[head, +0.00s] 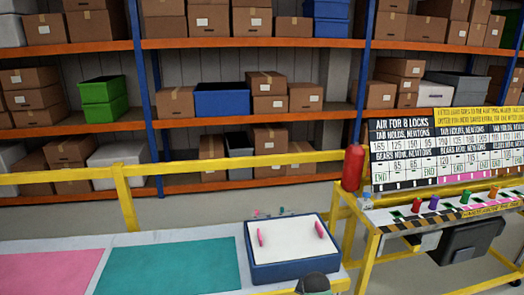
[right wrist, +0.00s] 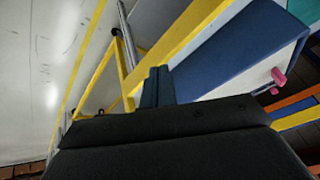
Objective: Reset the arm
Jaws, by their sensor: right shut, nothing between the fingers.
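My right gripper (right wrist: 157,86) shows in the right wrist view, its dark fingers together beyond the black housing, with nothing between them. A blue tray with a white top (right wrist: 235,55) is beyond and to the right of the fingers, apart from them as far as I can tell. In the head view this tray (head: 292,270) sits on the light table, with two pink pieces (head: 261,237) (head: 319,229) upright on its top. A dark rounded part at the bottom edge, in front of the tray, may be mine. My left gripper is not in view.
A teal mat (head: 170,266) and a pink mat (head: 45,274) lie on the table, clear. Right stands a yellow-framed bench with a printed board (head: 445,150), a red cylinder (head: 352,168) and several coloured pieces. A yellow rail (head: 250,162) and shelves stand behind.

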